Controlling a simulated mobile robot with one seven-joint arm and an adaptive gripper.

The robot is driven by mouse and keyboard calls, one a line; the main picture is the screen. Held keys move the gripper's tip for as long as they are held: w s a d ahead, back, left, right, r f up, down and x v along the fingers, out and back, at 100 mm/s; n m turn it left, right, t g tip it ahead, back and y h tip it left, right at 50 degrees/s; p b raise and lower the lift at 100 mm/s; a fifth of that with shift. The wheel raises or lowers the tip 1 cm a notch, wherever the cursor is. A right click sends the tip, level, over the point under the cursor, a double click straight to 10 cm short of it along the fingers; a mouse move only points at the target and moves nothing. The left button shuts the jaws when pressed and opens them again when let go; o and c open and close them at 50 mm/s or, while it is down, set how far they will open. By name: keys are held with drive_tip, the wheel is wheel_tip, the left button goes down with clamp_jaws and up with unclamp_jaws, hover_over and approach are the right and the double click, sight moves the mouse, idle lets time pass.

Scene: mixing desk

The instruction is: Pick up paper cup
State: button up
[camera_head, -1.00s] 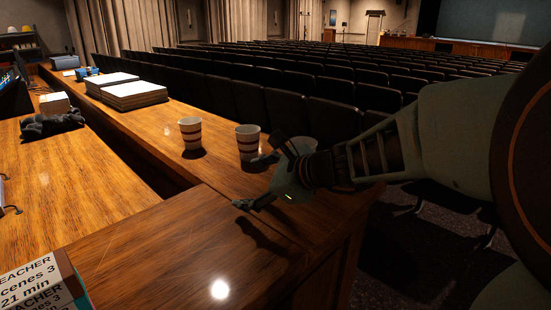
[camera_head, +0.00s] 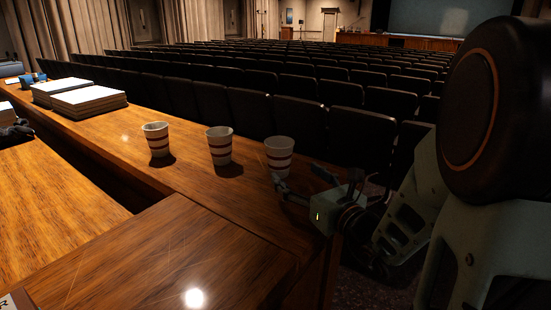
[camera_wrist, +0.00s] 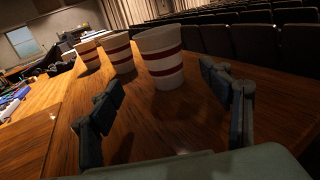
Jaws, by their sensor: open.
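Three white paper cups with dark red bands stand upright in a row on the wooden desk. In the head view they are the left cup (camera_head: 156,139), the middle cup (camera_head: 219,146) and the right cup (camera_head: 279,156). My gripper (camera_head: 296,186) is just in front of the right cup, low over the desk's right edge. In the wrist view the right cup (camera_wrist: 160,55) is the closest, a little beyond and between the spread fingers of my gripper (camera_wrist: 170,108). The middle cup (camera_wrist: 119,54) and left cup (camera_wrist: 88,53) stand behind it to the left. My gripper is open and empty.
Paper stacks (camera_head: 88,101) lie further back on the desk (camera_head: 180,240). Rows of dark seats (camera_head: 300,120) run close along the desk's far side.

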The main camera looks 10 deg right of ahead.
sight(286, 162)
drive_tip(key=shift+w+d, duration=0.1)
drive_tip(key=shift+d, duration=0.15)
drive_tip(key=x, duration=0.5)
drive_tip(key=shift+w, duration=0.15)
drive_tip(key=shift+r+x, duration=0.15)
drive_tip(key=shift+x, duration=1.15)
drive_tip(key=shift+r+x, duration=0.2)
drive_tip(key=shift+x, duration=1.1)
drive_tip(key=c, duration=0.9)
